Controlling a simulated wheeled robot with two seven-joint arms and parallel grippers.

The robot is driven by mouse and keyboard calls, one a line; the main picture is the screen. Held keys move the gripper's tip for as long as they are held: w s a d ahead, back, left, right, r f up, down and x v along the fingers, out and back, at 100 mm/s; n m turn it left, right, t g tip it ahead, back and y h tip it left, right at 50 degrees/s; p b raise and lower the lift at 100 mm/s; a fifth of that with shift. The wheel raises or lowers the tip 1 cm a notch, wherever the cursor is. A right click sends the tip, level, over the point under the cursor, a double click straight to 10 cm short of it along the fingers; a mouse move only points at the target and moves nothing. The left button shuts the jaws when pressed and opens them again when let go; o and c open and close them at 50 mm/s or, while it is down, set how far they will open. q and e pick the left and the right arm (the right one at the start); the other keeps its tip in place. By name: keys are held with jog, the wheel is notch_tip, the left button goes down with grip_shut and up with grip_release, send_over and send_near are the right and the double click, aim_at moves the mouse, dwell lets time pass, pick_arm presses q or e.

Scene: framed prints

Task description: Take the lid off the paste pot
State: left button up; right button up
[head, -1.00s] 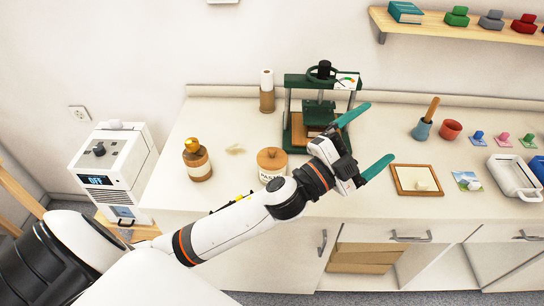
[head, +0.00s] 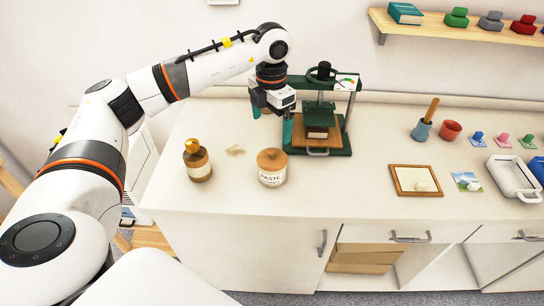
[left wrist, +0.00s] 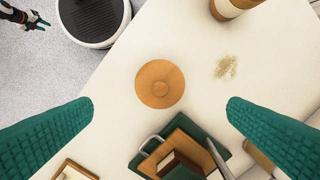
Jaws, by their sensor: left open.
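The paste pot (head: 271,179) stands upright near the counter's front edge, a pale jar labelled PASTE. My left gripper (head: 272,124) is open and empty, pointing down, above the counter behind the pot and just left of the green press. Its green fingers flank the left wrist view (left wrist: 160,108). My right gripper (left wrist: 25,18) appears small at that view's top left corner; its jaws are unclear.
The green press (head: 318,146) stands close right of my left gripper. A brown-and-white bottle (head: 198,163) stands left of the pot, with a beige patch (head: 235,150) between. A framed board (head: 415,180) lies to the right. The counter just right of the pot is clear.

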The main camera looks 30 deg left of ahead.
pick_arm(q)
jog(key=p, duration=0.1)
send_over(272, 150)
notch_tip(272, 150, down, 5)
jog(key=shift+s, duration=0.15)
notch_tip(272, 150, down, 5)
jog(key=shift+r+p, duration=0.1)
jog(key=shift+p, duration=1.05)
jog(key=shift+f, duration=0.35)
jog(key=shift+c, duration=0.6)
jog(key=c, duration=0.9)
